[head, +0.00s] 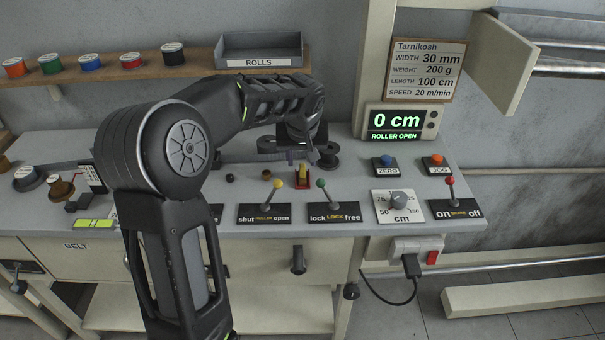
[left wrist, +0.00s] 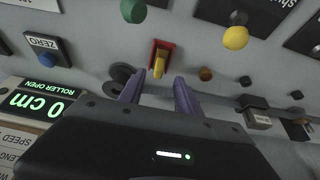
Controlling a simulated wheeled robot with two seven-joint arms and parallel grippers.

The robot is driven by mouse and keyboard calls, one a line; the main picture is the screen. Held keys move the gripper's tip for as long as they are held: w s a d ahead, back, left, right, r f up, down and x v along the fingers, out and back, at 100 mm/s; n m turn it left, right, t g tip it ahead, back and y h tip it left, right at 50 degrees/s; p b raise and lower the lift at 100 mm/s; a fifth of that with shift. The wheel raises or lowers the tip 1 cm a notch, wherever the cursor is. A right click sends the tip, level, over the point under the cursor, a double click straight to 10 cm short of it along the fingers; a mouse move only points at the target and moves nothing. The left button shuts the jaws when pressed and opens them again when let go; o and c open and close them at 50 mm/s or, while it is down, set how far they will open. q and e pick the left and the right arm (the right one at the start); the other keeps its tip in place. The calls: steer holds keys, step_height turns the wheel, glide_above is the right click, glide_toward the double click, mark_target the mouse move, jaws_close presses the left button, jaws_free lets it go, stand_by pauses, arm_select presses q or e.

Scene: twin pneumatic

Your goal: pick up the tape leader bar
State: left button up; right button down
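A small upright yellow piece (head: 302,172) stands in a red holder (head: 302,184) on the grey bench top. Nothing labels it, so I cannot tell for sure that it is the tape leader bar. In the left wrist view the yellow piece (left wrist: 159,66) and red holder (left wrist: 164,44) lie just beyond the fingertips, roughly in line with the gap. My left gripper (head: 311,157) is above and behind the piece in the head view. Its fingers (left wrist: 158,80) are apart with nothing between them. My right gripper is not in view.
Yellow-knobbed (head: 277,184) and green-knobbed (head: 321,184) levers stand close in front of the piece. A dark roller (head: 329,160) is behind it. The display (head: 398,122) reads 0 cm, ROLLER OPEN. My arm hides part of the bench.

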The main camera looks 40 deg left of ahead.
mark_target(303, 166)
arm_select(q)
steer(key=p+x, duration=0.1)
steer(key=x, duration=0.4)
steer(key=shift+w, duration=0.15)
steer(key=shift+d+r, duration=0.1)
jaws_close()
stand_by(0.5)
